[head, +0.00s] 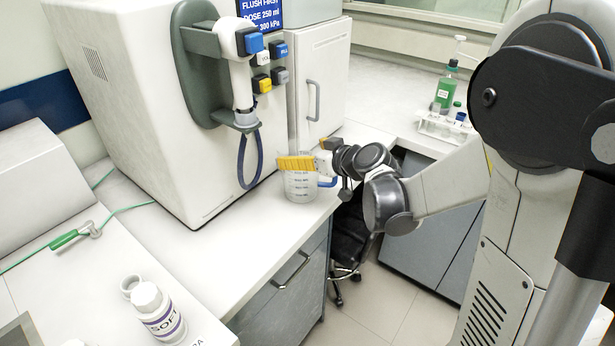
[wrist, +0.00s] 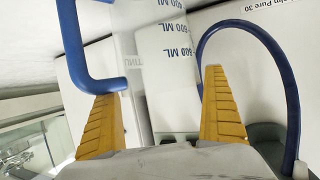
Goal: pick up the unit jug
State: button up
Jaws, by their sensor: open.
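The unit jug (head: 301,187) is a clear, upright measuring jug with printed graduations and a blue handle (head: 327,182). It stands near the front edge of the white counter. My gripper (head: 295,163) is at the jug's upper part, its yellow fingers open. In the wrist view the jug (wrist: 166,65), marked in ML, shows between the two fingers (wrist: 162,88). The jug's blue handle (wrist: 72,45) is at the left, close to the left finger's tip. Whether the fingers touch the jug I cannot tell.
A dispenser (head: 245,75) with coloured buttons and a dark blue hose loop (head: 243,165) is just left of the jug; the loop (wrist: 292,85) nears the right finger. A white bottle (head: 158,312) stands front left. A rack (head: 440,125) and green bottle (head: 446,90) stand back right.

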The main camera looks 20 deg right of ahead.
jog(key=c, duration=1.2)
jog(key=shift+o, duration=0.2)
jog(key=shift+r, duration=0.1)
